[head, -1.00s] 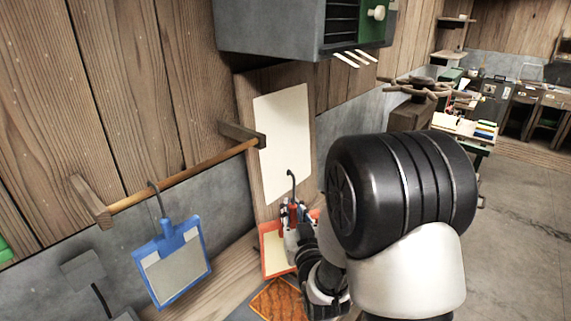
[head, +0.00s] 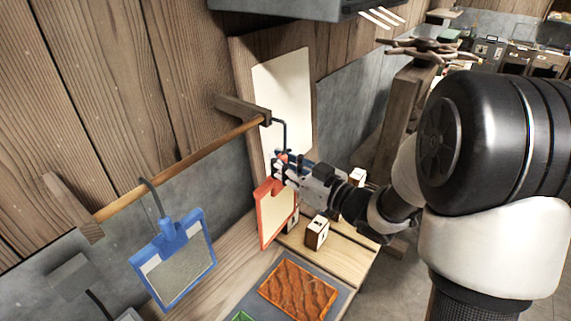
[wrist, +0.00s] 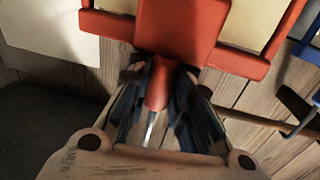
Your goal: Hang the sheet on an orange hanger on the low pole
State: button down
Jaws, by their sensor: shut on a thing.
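The orange hanger (head: 264,215) holds a pale sheet (head: 277,224). My gripper (head: 284,171) is shut on the hanger's neck and holds it upright in the air. In the wrist view the orange neck (wrist: 159,85) lies between the fingers, with the metal hook rod below it. In the head view the hook (head: 284,130) rises above my gripper, its top close to the right end of the low wooden pole (head: 185,175). I cannot tell whether hook and pole touch. A blue hanger (head: 175,255) with a sheet hangs on the pole's left part.
Wooden brackets (head: 240,108) hold the pole to the plank wall. A pale board (head: 288,95) stands behind the hook. Below are a small wooden block (head: 317,232) and an orange patterned slab (head: 298,290). The pole's middle is clear.

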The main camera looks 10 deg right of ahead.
jog(key=f+b+x, duration=0.1)
jog(key=x, duration=0.6)
jog(key=shift+a+f, duration=0.3)
jog(key=shift+a, duration=0.2)
dwell(0.4)
jog(key=c, duration=1.4)
grip_release()
jog(key=shift+o, duration=0.2)
jog(key=shift+s, duration=0.1)
